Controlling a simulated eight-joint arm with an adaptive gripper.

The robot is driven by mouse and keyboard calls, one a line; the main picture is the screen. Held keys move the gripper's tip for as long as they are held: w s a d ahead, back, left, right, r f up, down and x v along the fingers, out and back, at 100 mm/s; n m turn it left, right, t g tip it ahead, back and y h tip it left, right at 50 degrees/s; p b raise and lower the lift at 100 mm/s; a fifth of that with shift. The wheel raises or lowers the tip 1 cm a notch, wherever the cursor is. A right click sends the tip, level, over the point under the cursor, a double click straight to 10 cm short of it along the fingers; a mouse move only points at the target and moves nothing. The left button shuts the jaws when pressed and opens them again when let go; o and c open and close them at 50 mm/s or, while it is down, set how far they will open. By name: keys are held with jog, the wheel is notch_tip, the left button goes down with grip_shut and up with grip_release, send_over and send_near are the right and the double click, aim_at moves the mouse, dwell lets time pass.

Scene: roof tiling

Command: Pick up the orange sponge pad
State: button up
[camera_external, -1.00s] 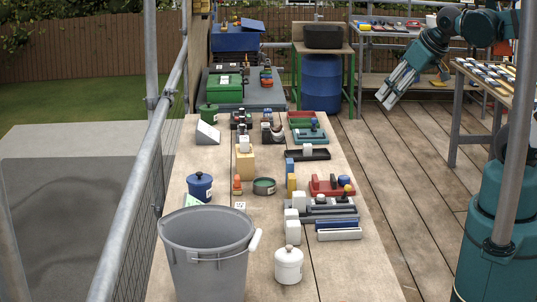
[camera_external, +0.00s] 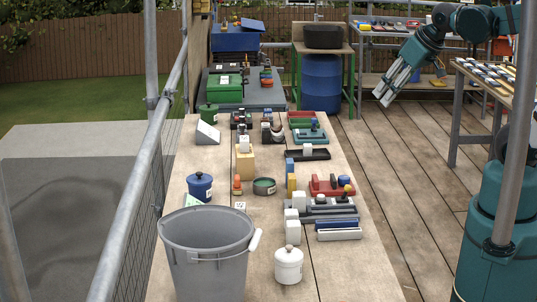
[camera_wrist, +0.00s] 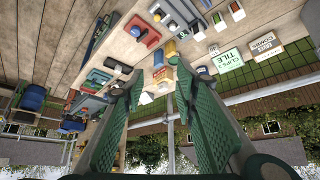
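I cannot pick out the orange sponge pad for certain. In the external view a small orange object (camera_external: 237,184) stands on the long wooden table, left of a round green tin (camera_external: 264,186). A yellow-tan block (camera_external: 245,163) with a white piece on top lies behind it. In the wrist view an orange-yellow block (camera_wrist: 170,48) shows ahead of the fingers, too small to identify. My gripper (camera_external: 381,98) hangs in the air right of the table, tilted down and left, away from the objects. Its green fingers stand apart in the wrist view (camera_wrist: 159,80), with nothing held between them.
A grey bucket (camera_external: 206,262) and a white lidded jar (camera_external: 288,265) stand at the table's near end. A red tray (camera_external: 330,187) and several blocks crowd its right side. A metal rail (camera_external: 140,190) runs along the left. The deck (camera_external: 372,155) right of the table is clear.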

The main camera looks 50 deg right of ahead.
jog(key=w+a+r+m+g, duration=0.2)
jog(key=w+a+m, duration=0.1)
jog(key=w, duration=1.1)
jog(key=m+g+b, duration=0.2)
jog(key=m+g, duration=0.3)
jog(key=m, duration=0.1)
send_over(237, 176)
notch_tip(237, 176, down, 29)
jog(key=shift+s+d+f, duration=0.1)
jog(key=shift+d, duration=0.05)
jog(key=shift+f, duration=0.25)
jog(key=shift+f, duration=1.3)
jog(key=shift+a+f, duration=0.15)
jog(key=shift+f, duration=1.15)
jog(key=shift+a+f, duration=0.1)
jog(key=shift+f, duration=1.2)
